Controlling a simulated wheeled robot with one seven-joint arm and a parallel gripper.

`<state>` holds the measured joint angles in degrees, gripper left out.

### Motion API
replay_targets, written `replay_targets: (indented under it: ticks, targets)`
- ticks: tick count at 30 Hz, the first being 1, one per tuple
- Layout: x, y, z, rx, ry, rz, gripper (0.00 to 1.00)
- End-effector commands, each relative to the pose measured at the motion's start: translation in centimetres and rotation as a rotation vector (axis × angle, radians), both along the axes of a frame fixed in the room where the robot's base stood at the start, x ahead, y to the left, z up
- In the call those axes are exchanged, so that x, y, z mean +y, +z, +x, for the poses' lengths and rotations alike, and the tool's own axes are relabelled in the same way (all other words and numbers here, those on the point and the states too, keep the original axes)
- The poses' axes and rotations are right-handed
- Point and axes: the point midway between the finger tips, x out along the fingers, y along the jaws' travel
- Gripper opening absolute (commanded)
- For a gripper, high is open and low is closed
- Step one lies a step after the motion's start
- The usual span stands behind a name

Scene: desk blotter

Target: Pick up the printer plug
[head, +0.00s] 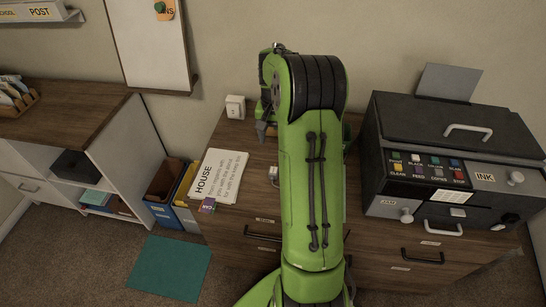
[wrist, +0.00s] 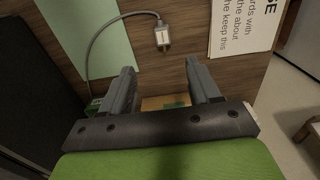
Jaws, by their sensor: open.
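The printer plug (wrist: 162,38) is small and white with metal prongs. In the wrist view it lies on the wooden desk beyond my fingertips, its prongs toward me. A grey cable (wrist: 97,45) curves left from it. In the head view the plug (head: 273,172) shows just left of my green arm. My gripper (wrist: 164,78) is open and empty, its two grey fingers apart, with the plug ahead of the gap and not touched. In the head view my gripper (head: 262,130) is partly hidden behind my arm. The printer (head: 450,150) stands at the right of the desk.
A white wall socket (head: 235,106) is behind the desk. A pale green sheet (wrist: 85,38) lies near the cable. Bins (head: 172,190) stand on the floor at left.

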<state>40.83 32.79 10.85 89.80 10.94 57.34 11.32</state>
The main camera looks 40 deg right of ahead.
Motion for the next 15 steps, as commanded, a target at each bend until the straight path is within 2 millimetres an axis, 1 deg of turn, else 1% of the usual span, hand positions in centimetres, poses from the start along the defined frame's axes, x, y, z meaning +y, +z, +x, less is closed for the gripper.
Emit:
replay_targets:
  ticks: [2, 5, 9, 12, 15]
  targets:
    - [-0.1, -0.6, 0.0, 0.002, -0.003, 0.002, 0.62]
    - [-0.1, -2.8, -0.1, 0.004, -0.004, 0.004, 0.62]
    - [0.0, -6.5, -0.1, 0.005, -0.004, 0.005, 0.62]
    - [0.0, -8.9, -0.1, 0.004, -0.003, 0.003, 0.62]
    - [0.0, -10.3, 0.0, 0.002, -0.002, 0.002, 0.62]
